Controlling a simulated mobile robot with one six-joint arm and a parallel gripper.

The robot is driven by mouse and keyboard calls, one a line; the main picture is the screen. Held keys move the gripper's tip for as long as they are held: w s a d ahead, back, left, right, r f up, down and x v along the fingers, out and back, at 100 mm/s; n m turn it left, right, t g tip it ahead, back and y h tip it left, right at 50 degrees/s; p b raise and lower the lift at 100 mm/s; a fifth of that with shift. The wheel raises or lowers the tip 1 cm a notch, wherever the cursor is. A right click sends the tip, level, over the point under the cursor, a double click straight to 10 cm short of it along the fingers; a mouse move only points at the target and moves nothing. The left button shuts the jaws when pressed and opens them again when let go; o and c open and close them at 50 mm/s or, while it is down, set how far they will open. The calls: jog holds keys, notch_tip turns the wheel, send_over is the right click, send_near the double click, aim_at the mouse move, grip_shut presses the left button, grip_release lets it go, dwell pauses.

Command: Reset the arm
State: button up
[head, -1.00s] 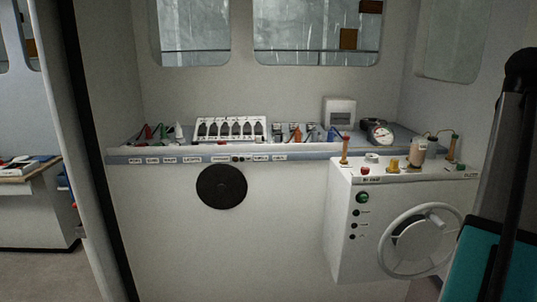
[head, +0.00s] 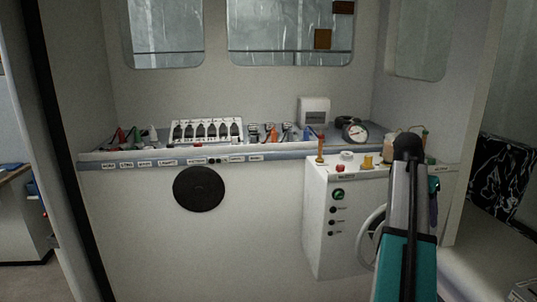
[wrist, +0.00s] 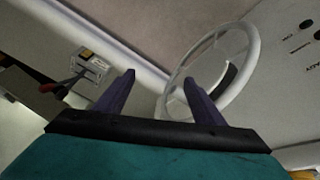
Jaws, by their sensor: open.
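My gripper (wrist: 158,80) is open and empty, with its two dark purple fingers apart in the wrist view. A white steering wheel (wrist: 256,50) is beyond the right finger; I cannot tell the distance. In the head view my black and teal arm stands upright at the right. It hides much of the white console (head: 318,225) and most of its wheel (head: 366,240). A bit of purple shows behind the arm there, but the fingers are not clear.
A long shelf (head: 130,157) holds a switch panel (head: 207,131), several small parts and a round gauge (head: 355,131). A black disc (head: 198,189) is on the wall below. In the wrist view a small box with a red-tipped lever (wrist: 90,66) is at the left. A dark patterned panel (head: 500,175) stands far right.

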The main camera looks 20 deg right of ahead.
jog(key=w+a+f+n+y, duration=0.1)
jog(key=w+a+f+n, duration=0.15)
jog(key=a+f, duration=0.6)
jog(key=w+a+f+n+y, duration=0.15)
jog(key=w+a+f, duration=0.3)
jog(key=f, duration=0.75)
jog(key=w+a+f+n, duration=0.2)
jog(key=w+a+f, duration=0.1)
jog(key=a+f, duration=0.55)
jog(key=s+a+f+n+g, duration=0.1)
jog(key=a+f+n, duration=0.1)
jog(key=a+f, duration=0.8)
jog(key=s+a+f+n+g+y, duration=0.1)
jog(key=s+a+f+n, duration=0.1)
jog(key=s+a+f, duration=0.45)
jog(key=s+a+f+n+g+y, duration=0.15)
jog(key=s+a+f, duration=0.25)
jog(key=a+f, duration=0.5)
jog(key=s+a+f+n, duration=0.2)
jog(key=s+a+f, duration=0.2)
jog(key=s, duration=0.3)
jog(key=s+a+f+n+g, duration=0.1)
jog(key=s+a+f, duration=0.3)
jog(key=s, duration=0.4)
jog(key=shift+a+f+n+h, duration=0.3)
jog(key=shift+f+n, duration=0.15)
jog(key=shift+f, duration=0.35)
